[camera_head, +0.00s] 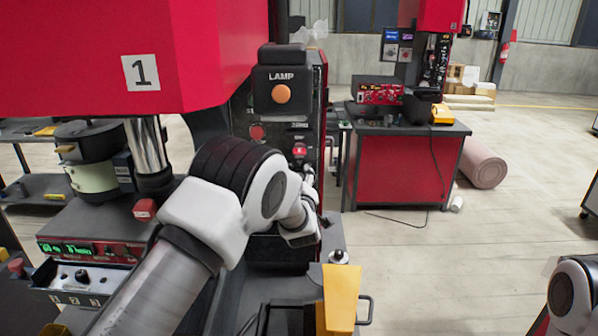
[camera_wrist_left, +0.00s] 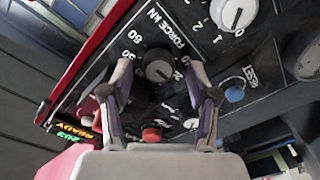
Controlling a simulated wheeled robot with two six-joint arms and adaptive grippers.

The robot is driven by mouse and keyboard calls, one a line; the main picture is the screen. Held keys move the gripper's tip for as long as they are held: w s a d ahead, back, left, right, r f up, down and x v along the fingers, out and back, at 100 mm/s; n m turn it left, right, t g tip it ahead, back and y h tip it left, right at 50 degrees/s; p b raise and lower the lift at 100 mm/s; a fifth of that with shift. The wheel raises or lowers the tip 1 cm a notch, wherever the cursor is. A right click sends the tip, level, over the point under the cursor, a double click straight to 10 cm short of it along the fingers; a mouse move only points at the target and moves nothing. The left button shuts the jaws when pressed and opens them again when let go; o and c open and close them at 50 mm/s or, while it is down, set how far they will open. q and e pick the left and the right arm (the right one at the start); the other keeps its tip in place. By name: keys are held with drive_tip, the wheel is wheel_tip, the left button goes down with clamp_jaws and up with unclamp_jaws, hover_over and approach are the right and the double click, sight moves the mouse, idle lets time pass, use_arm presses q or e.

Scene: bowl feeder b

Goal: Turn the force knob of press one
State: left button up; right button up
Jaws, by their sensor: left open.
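The dark round force knob (camera_wrist_left: 158,70), with a white pointer mark, sits on the black panel labelled FORCE kN in the left wrist view. My left gripper (camera_wrist_left: 160,78) is open, with one finger on each side of the knob in that picture. I cannot tell whether the fingers touch it. Press one (camera_head: 215,55) is the red machine with a "1" sign in the head view. My left arm reaches to its side panel there and hides the force knob and the gripper. Part of my right arm shows at the lower right, but its gripper is out of view.
A white numbered knob (camera_wrist_left: 236,13), a blue reset button (camera_wrist_left: 234,94) and a red button (camera_wrist_left: 151,134) are near the force knob. An orange lamp (camera_head: 281,94) is above the panel. A yellow block (camera_head: 341,298) stands low in front. Open floor lies to the right.

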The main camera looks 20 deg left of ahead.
use_arm(q)
drive_tip(key=shift+w+a, duration=0.15)
drive_tip(key=shift+w, duration=0.45)
clamp_jaws()
